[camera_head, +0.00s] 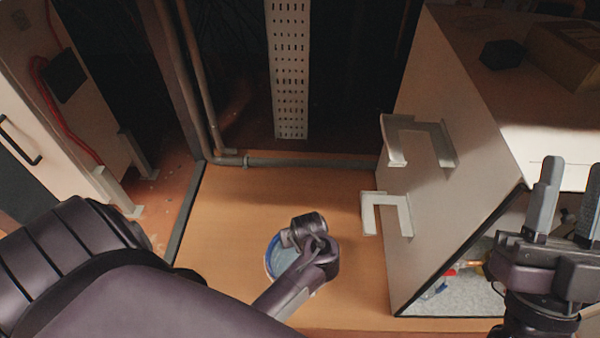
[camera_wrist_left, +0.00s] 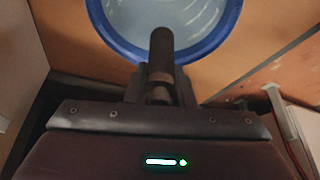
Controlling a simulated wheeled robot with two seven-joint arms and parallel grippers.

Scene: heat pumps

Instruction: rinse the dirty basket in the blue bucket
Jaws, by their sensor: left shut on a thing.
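The blue bucket (camera_head: 270,262) stands on the orange-brown floor and is partly hidden behind my left arm. In the left wrist view its blue rim (camera_wrist_left: 110,36) and pale inside with light streaks fill the top. My left gripper (camera_head: 316,246) is shut on a dark cylindrical thing (camera_head: 308,224), which looks like the basket. In the left wrist view this dark cylinder (camera_wrist_left: 161,45) points toward the bucket and overlaps its near rim. I cannot tell how high above the bucket it is. My right gripper (camera_head: 568,205) is at the right, fingers up, apart and empty.
A large white cabinet (camera_head: 450,150) with two pale brackets (camera_head: 388,205) and an open lower bay stands at the right. A box (camera_head: 565,50) and a small black object (camera_head: 502,54) lie on its top. Grey pipes (camera_head: 300,162) run along the back. Floor between is clear.

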